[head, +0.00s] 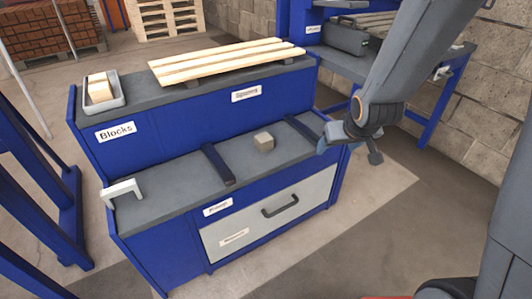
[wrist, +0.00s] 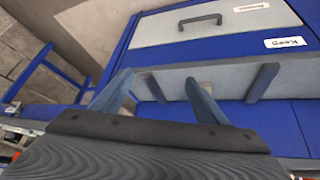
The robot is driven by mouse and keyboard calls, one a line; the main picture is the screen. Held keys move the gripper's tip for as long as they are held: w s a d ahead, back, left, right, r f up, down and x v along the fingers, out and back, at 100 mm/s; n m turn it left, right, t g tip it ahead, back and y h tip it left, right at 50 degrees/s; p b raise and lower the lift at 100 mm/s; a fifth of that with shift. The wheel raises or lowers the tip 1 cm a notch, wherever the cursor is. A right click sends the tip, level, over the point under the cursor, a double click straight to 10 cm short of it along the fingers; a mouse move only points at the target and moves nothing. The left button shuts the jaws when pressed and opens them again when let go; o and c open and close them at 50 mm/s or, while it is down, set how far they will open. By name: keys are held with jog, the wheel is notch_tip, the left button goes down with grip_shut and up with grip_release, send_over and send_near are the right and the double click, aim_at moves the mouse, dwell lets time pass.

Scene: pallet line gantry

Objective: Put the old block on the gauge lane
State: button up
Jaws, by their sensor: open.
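A weathered grey-brown block (head: 263,141) sits on the lower grey shelf, between two dark bars. In the wrist view a small pale patch, probably the block (wrist: 205,87), shows behind one finger and is mostly hidden. My gripper (head: 349,151) is open and empty beyond the right end of that shelf, apart from the block. In the wrist view its two spread fingers (wrist: 157,82) point towards the shelf. A white angled piece (head: 122,190) stands at the shelf's left end. No label that I can read names the gauge lane.
Dark bars (head: 218,164) and (head: 303,127) cross the lower shelf; its left stretch is clear. A tray (head: 118,103) with pale blocks stands above the "Blocks" label. Slatted boards (head: 225,59) lie on the upper shelf. A drawer (head: 270,213) is closed below. A blue bench (head: 400,75) stands behind my arm.

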aim_at(260, 135)
jog(key=w+a+f+n+t+y+b, duration=0.1)
jog(key=w+a+f+t+y+b, duration=0.1)
jog(key=w+a+f+b, duration=0.1)
jog(key=w+a+f+n+t+y+b, duration=0.1)
jog(key=w+a+f+t+b, duration=0.1)
jog(key=w+a+f+b, duration=0.2)
jog(key=w+a+f+n+t+y+b, duration=0.1)
jog(key=w+a+f+t+y+b, duration=0.1)
jog(key=w+a+f, duration=0.3)
jog(key=shift+w+a+f+y+b, duration=0.15)
jog(key=shift+w+b, duration=0.25)
jog(key=shift+w, duration=0.4)
jog(key=shift+w+f+y+b, duration=0.15)
jog(key=shift+w+b, duration=0.2)
jog(key=shift+w, duration=0.45)
jog(key=a+y+b, duration=0.1)
jog(key=a+f+n+t+y+b, duration=0.1)
jog(key=a, duration=0.1)
jog(key=w+a+f+t+y+b, duration=0.1)
jog(key=shift+a+f+n+b, duration=0.15)
jog(key=shift+a+n+b, duration=0.1)
jog(key=shift+n+b, duration=0.05)
jog(key=shift+a+y, duration=0.3)
jog(key=shift+a+b, duration=0.25)
jog(key=shift+b, duration=0.1)
jog(key=shift+x, duration=0.85)
jog(key=b+x, duration=0.2)
jog(key=x, duration=0.3)
jog(key=shift+w+a, duration=0.2)
jog(key=shift+w, duration=0.15)
